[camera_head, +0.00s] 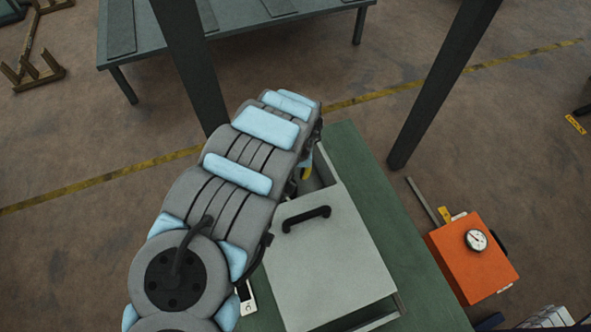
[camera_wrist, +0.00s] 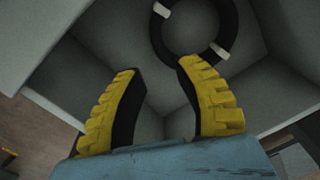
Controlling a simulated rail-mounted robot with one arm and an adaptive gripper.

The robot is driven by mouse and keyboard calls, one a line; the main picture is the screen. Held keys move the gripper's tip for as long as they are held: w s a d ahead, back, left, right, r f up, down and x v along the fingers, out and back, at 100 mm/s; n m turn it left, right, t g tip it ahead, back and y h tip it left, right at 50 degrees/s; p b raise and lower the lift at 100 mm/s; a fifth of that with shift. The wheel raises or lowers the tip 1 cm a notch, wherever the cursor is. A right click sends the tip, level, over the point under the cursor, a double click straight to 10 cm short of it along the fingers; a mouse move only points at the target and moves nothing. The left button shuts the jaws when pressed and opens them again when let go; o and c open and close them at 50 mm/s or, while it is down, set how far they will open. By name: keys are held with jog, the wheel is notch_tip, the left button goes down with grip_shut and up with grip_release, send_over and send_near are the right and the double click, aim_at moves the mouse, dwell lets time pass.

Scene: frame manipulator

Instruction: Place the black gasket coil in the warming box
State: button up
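The black gasket coil (camera_wrist: 156,34) is a black ring with white ties at the top of the wrist view, cut off by the picture edge. It lies inside a grey-walled box. My gripper (camera_wrist: 157,68) has yellow ribbed fingers spread apart with nothing between them. The right fingertip is close to the coil's rim; I cannot tell if they touch. In the head view the pale grey warming box (camera_head: 335,262) has a lid panel with a black handle and an opening on its upper side. My arm hides the coil there, and only a bit of yellow finger (camera_head: 306,173) shows.
The box stands on a green bench top (camera_head: 372,190). An orange case (camera_head: 470,262) with a round gauge is to its right. Dark posts (camera_head: 440,85) rise beyond the bench, and a grey table (camera_head: 235,25) stands at the back. The box walls closely surround my gripper.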

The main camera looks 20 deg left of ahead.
jog(key=shift+d+r, duration=0.1)
jog(key=shift+r, duration=0.65)
